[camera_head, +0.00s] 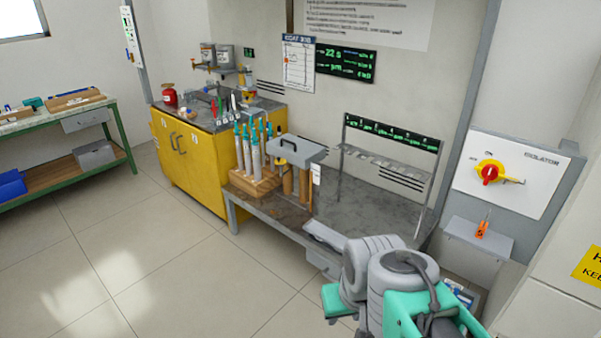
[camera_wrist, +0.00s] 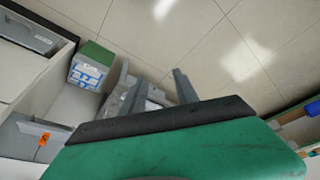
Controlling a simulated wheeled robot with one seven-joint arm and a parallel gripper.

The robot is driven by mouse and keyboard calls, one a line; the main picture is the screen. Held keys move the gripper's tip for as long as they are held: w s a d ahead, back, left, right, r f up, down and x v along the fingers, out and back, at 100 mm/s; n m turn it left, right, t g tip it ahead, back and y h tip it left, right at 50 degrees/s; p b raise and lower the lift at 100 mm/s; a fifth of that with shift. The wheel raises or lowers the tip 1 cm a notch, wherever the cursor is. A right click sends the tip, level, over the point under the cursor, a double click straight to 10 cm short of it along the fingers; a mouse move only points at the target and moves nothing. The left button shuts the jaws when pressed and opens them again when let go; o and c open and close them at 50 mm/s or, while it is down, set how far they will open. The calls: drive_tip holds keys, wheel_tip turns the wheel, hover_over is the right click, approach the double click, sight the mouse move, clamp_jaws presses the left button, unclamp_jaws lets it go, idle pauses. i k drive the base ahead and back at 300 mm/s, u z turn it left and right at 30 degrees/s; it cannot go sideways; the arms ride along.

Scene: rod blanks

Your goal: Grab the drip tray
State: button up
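My gripper (camera_wrist: 158,80) shows in the wrist view with its two grey fingers apart, pointing down toward the tiled floor. I see nothing clearly held between them. In the head view my teal gripper body is low at the centre right, in front of the bench, and its fingertips are hidden. No thing is clearly marked as the drip tray. A long shallow grey piece (camera_head: 325,236) at the bench's front edge looks tray-like, just beyond my arm, but I cannot tell for certain.
The dark-topped bench (camera_head: 345,205) holds a wooden block (camera_head: 254,185) of teal-topped tubes and a grey handled cover (camera_head: 297,150). A small shelf (camera_head: 478,243) sits below the isolator panel (camera_head: 507,175). A green-topped box (camera_wrist: 92,65) is near my fingers. Floor at left is clear.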

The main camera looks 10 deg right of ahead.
sight(332, 238)
drive_tip(key=u, duration=0.05)
drive_tip(key=i, duration=2.05)
drive_tip(key=u, duration=0.05)
